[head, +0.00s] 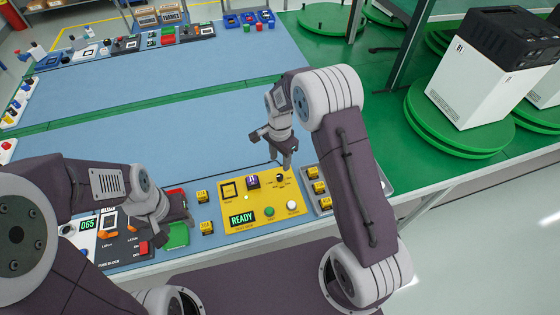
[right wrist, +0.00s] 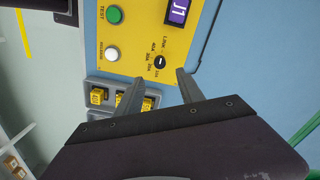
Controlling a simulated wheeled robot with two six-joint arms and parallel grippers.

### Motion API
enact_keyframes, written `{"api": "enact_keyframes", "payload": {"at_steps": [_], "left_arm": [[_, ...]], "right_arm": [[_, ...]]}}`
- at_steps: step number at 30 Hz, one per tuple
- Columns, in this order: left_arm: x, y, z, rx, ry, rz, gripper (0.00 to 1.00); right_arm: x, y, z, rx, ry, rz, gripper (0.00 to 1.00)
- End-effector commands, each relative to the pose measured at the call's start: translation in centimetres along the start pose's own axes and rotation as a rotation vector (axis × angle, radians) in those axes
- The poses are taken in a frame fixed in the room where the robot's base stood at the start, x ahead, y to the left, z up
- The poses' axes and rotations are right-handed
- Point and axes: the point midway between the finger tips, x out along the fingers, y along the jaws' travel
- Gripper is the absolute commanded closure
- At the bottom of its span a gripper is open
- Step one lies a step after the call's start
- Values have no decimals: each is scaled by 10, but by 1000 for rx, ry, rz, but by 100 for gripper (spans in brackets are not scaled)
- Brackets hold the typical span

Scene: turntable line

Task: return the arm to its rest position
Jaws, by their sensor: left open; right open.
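My right gripper (head: 286,160) is open and empty above the upper right part of the yellow test panel (head: 235,213). In the right wrist view its two fingers (right wrist: 158,88) are spread apart, near the black rotary knob (right wrist: 158,62) of that panel; I cannot tell the exact height above it.
A grey tray (head: 313,198) with yellow blocks adjoins the panel on the right. Loose yellow blocks (head: 207,228) lie left of it. A fuse block panel (head: 120,248) is by the left arm. A white and black machine (head: 480,85) stands on a green turntable (head: 440,139). The blue mat (head: 170,115) has free room.

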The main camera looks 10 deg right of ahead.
Motion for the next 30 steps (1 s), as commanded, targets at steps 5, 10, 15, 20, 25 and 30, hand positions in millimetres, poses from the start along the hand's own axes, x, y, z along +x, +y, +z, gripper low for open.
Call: {"api": "enact_keyframes", "payload": {"at_steps": [5,10,15,20,25,30], "left_arm": [[0,0,0,0,0,0,52],[0,0,0,0,0,0,52],[0,0,0,0,0,0,52],[0,0,0,0,0,0,52],[0,0,0,0,0,0,52],[0,0,0,0,0,0,52]], "right_arm": [[0,0,0,0,0,0,55],[-5,-2,-4,6,4,-12,55],[-68,6,-16,42,42,-108,55],[-103,80,2,-141,67,-137,55],[-91,161,36,-599,81,-107,55],[-73,185,49,-948,73,-75,55]]}}
